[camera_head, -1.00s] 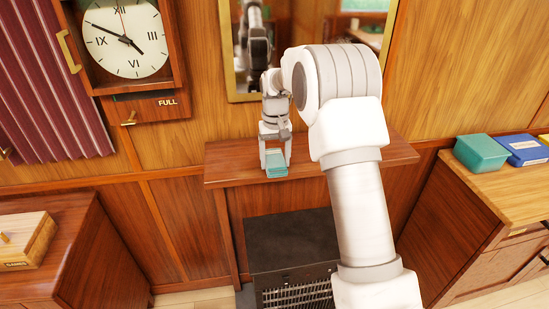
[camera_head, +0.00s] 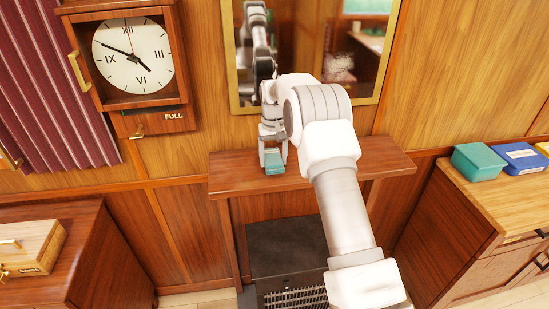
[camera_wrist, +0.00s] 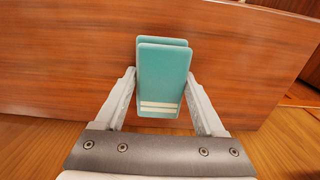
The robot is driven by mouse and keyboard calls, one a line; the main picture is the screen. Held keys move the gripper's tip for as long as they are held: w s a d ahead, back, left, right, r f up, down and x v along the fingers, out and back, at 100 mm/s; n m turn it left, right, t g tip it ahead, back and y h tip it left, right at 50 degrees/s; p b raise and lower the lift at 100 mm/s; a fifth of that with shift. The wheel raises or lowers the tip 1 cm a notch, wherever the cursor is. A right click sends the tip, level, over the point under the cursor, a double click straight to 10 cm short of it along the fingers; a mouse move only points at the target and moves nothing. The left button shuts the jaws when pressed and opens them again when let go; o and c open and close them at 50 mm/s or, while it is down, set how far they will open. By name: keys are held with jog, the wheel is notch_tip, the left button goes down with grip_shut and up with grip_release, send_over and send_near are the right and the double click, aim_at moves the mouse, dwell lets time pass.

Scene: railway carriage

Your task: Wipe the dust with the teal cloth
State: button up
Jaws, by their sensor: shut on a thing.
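The folded teal cloth (camera_head: 274,164) has pale stripes near one end, seen in the wrist view (camera_wrist: 162,72). My gripper (camera_head: 272,148) is shut on it, one finger on each side, and points down at the wooden shelf (camera_head: 345,170) below the mirror. The cloth is over the left part of the shelf; I cannot tell whether it touches the wood. A pale speckled patch, which looks like dust (camera_head: 338,68), shows on the mirror (camera_head: 305,60), up and to the right of my gripper. My arm covers part of the mirror and shelf.
A wall clock (camera_head: 133,55) hangs left of the mirror. A dark heater (camera_head: 285,250) stands under the shelf. A wooden box (camera_head: 30,248) sits on the left cabinet. A teal bin (camera_head: 478,160) and blue bin (camera_head: 525,157) stand on the right counter.

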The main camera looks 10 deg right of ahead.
aim_at(271, 150)
jog(key=shift+w+r+p, duration=0.1)
jog(key=shift+w+p, duration=0.7)
jog(key=shift+w, duration=0.1)
jog(key=shift+w+p, duration=0.8)
jog(key=shift+w, duration=0.2)
jog(key=shift+r+p, duration=1.8)
jog(key=shift+r, duration=1.15)
jog(key=shift+r+p, duration=0.55)
jog(key=shift+r, duration=0.95)
